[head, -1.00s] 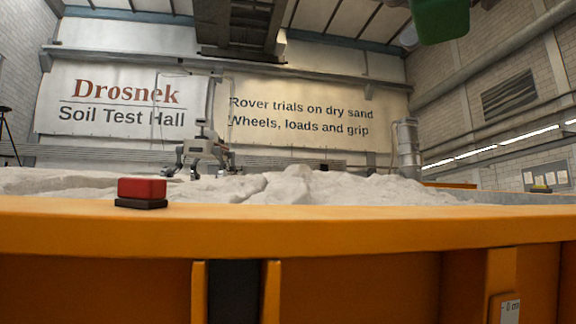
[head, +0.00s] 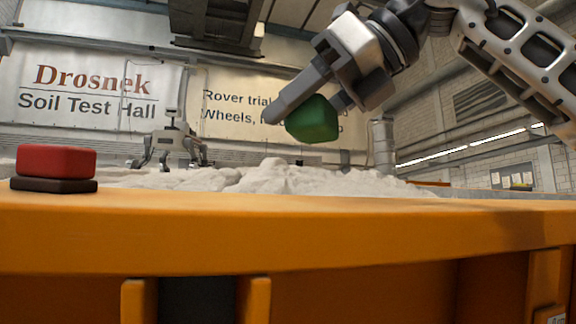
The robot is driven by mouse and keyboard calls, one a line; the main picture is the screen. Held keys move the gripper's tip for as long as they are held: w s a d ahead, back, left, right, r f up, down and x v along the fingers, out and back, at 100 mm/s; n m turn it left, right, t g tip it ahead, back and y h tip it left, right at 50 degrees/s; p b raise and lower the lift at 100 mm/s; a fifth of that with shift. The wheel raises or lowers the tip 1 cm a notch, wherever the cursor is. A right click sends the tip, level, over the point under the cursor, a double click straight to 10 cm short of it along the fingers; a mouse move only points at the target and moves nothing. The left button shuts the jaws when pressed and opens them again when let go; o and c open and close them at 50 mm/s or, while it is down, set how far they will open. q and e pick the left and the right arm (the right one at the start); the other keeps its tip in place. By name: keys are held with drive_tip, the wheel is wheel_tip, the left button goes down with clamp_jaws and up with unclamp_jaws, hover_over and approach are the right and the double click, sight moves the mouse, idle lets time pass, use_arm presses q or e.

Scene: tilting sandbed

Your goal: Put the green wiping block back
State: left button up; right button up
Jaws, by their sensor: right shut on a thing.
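The green wiping block (head: 313,121) is held in my right gripper (head: 308,107), whose arm comes in from the upper right. The gripper is shut on the block and holds it up in the air, in front of the sand and the banner. The block looks tilted, with its lower part hanging free below the fingers. My left gripper is not in view.
A red block on a dark base (head: 55,162) sits on the orange rim (head: 300,235) at the left. Pale sand (head: 270,178) lies behind the rim. A grey legged machine (head: 172,145) stands farther back. The rim's middle and right are clear.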

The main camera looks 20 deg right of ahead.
sight(288, 200)
drive_tip(key=shift+w+a+f, duration=0.2)
drive_tip(key=shift+w+f, duration=0.2)
drive_tip(key=shift+f, duration=0.15)
drive_tip(key=shift+w+a+f, duration=0.15)
drive_tip(key=shift+w+f, duration=0.25)
drive_tip(key=shift+f, duration=0.1)
drive_tip(key=shift+w+a+f, duration=0.1)
drive_tip(key=shift+w+f, duration=0.1)
drive_tip(key=shift+f, duration=1.6)
drive_tip(key=shift+f, duration=0.2)
drive_tip(key=o, duration=1)
drive_tip(key=shift+r, duration=0.15)
drive_tip(key=shift+r, duration=0.2)
drive_tip(key=b+v, duration=0.1)
drive_tip(key=v, duration=1.1)
drive_tip(key=shift+f, duration=0.15)
